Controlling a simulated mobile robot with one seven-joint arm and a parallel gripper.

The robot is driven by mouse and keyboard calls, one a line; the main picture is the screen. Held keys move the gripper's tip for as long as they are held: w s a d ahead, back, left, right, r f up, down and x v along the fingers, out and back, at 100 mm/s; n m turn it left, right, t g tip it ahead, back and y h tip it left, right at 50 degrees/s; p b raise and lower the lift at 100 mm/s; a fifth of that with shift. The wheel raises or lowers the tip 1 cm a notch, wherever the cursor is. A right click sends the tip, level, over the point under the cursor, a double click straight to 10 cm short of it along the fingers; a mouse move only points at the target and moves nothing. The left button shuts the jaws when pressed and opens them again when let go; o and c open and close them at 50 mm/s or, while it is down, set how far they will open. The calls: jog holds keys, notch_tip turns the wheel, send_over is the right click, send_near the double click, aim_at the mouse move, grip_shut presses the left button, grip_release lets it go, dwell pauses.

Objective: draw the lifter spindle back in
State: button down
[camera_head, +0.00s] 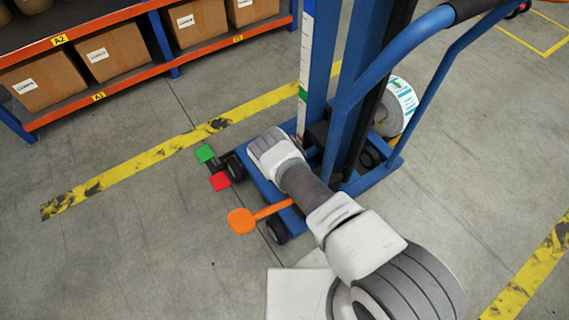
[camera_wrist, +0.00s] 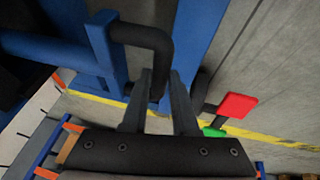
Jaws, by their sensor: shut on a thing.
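The blue lifter (camera_head: 366,60) stands on the floor in front of me, with a black mast inside its frame. My gripper (camera_wrist: 161,80) shows in the wrist view, its two dark fingers shut on a black bent handle (camera_wrist: 142,33) that juts from a blue post of the lifter. In the head view my forearm and hand cover the fingertips and the handle. A white label roll (camera_head: 400,101) with green print shows behind the lifter's right side. The spindle itself is hidden, so I cannot tell how far out it is.
A green pedal (camera_head: 204,153), a red pedal (camera_head: 220,181) and an orange paddle (camera_head: 241,221) stick out low at the lifter's base. A rack (camera_head: 100,25) with cardboard boxes stands at upper left. Yellow floor lines (camera_head: 150,165) cross open grey floor.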

jog(key=s+a, duration=0.6)
jog(key=a, duration=0.3)
jog(key=shift+s, duration=0.25)
jog(key=shift+f, duration=0.1)
jog(key=c, duration=1)
grip_release()
jog(key=shift+o, duration=0.2)
jog(key=shift+w, duration=0.15)
jog(key=p+v, duration=0.7)
jog(key=v, duration=1)
jog(key=shift+r, duration=0.3)
